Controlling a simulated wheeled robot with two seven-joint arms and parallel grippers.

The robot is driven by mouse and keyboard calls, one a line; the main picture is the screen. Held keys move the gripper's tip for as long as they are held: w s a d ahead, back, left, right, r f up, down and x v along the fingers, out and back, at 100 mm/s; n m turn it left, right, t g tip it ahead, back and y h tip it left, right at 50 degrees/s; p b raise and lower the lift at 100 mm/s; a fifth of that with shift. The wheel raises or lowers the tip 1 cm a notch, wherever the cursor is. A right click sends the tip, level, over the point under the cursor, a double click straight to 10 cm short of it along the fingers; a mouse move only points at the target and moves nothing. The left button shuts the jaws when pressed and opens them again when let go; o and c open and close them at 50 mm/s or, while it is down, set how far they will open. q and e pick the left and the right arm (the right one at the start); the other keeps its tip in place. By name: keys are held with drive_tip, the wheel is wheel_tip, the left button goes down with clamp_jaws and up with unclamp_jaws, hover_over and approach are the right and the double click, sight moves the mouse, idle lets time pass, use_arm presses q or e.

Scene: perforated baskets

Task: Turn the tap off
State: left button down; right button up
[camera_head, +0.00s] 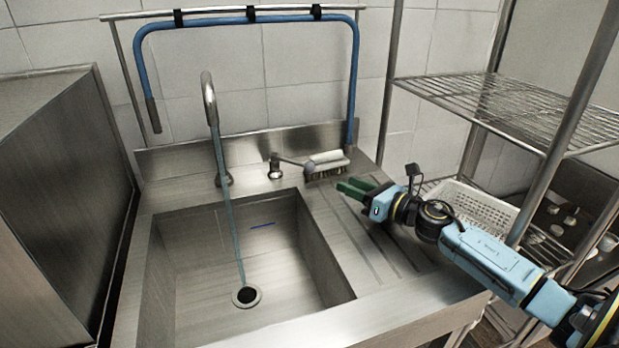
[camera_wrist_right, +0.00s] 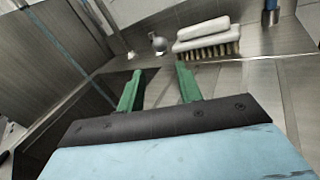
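The tap's curved metal spout (camera_head: 209,95) stands behind the sink (camera_head: 330,262), and a stream of water (camera_head: 229,215) runs from it to the drain. The tap's handle (camera_head: 275,167) is a separate post right of the spout, with its lever pointing right toward a brush. The handle also shows in the right wrist view (camera_wrist_right: 158,44), beyond my fingertips. My right gripper (camera_head: 355,188) is over the drainboard, to the right of and nearer than the handle. Its green fingers (camera_wrist_right: 160,76) are apart with nothing between them. My left gripper is out of view.
A scrubbing brush (camera_head: 326,164) lies behind my right gripper, close to the lever; it also shows in the right wrist view (camera_wrist_right: 207,42). A blue hose (camera_head: 354,80) hangs along the wall rail. A white perforated basket (camera_head: 475,208) and wire shelving (camera_head: 515,105) stand at right.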

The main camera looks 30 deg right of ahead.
sight(314, 170)
drive_tip(key=shift+w+a, duration=0.15)
drive_tip(key=shift+w, duration=0.45)
drive_tip(key=x, duration=1)
drive_tip(key=shift+w+a, duration=0.1)
drive_tip(key=shift+w, duration=0.1)
drive_tip(key=shift+b+x, duration=0.3)
drive_tip(key=shift+x, duration=0.55)
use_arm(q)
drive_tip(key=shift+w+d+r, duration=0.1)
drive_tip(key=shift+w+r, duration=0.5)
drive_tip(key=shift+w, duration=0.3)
use_arm(e)
drive_tip(key=shift+c, duration=0.5)
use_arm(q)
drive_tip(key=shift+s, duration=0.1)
use_arm(e)
clamp_jaws()
